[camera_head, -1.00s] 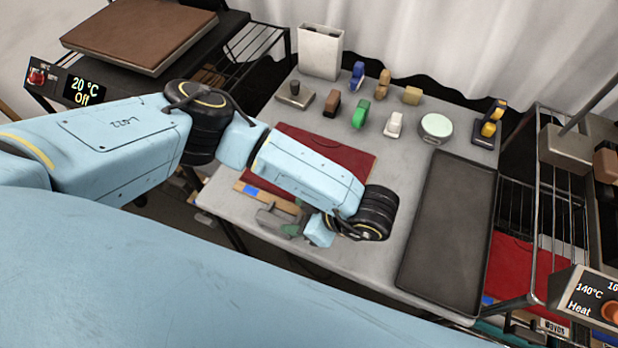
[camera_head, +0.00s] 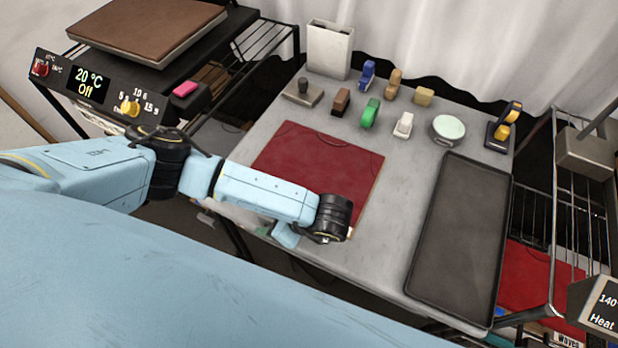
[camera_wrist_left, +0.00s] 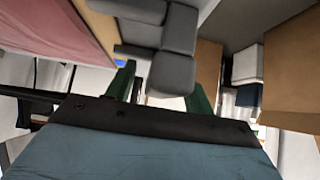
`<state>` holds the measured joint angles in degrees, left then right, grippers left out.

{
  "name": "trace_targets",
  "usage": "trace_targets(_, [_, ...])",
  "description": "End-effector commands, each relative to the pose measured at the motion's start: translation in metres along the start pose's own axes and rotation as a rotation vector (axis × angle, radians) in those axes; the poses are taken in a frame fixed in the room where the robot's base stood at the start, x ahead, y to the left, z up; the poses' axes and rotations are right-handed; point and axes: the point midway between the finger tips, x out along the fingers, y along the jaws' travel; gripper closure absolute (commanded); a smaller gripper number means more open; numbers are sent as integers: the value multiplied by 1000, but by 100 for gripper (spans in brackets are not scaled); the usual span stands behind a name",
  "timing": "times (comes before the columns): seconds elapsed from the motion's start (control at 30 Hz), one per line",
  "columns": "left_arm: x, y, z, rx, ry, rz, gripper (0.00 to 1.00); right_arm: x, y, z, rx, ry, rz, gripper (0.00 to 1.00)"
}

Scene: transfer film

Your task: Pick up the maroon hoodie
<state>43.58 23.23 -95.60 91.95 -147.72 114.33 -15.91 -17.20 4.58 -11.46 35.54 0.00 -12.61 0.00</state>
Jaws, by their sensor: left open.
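The maroon hoodie (camera_head: 318,160) lies folded flat on the grey table in the head view. My left forearm and wrist cover its near edge. In the left wrist view the hoodie (camera_wrist_left: 45,30) fills the upper left, on a board with a wooden edge (camera_wrist_left: 98,28) and a blue patch. My left gripper (camera_wrist_left: 163,80) is open, its dark green fingers apart, below and to the right of the hoodie in that view. Grey blocky parts show around the fingers. In the head view the fingers are mostly hidden by the wrist. My right gripper is out of view.
A dark tray (camera_head: 460,235) lies right of the hoodie. Several small coloured stamps and blocks, including a green one (camera_head: 370,113), stand along the back. A heat press (camera_head: 148,30) is at upper left, and a rack with another red folded garment (camera_head: 530,275) is at lower right.

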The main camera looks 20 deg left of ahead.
Motion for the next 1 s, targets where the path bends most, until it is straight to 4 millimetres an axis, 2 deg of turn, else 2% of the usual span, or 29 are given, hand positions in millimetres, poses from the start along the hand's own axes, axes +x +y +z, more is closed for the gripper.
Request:
trace_targets(0.1, [-1,0,0,0,0,0,50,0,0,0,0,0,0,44])
trace_targets(0.5, [-1,0,0,1,-1,0,100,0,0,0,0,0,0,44])
trace_targets(0.77, [-2,1,-1,-2,-1,2,100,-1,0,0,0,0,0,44])
trace_targets(0.87, [-9,1,-8,-1,-1,3,100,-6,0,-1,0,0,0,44])
trace_targets(1.0, [-29,2,-28,-2,-1,7,100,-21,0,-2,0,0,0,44])
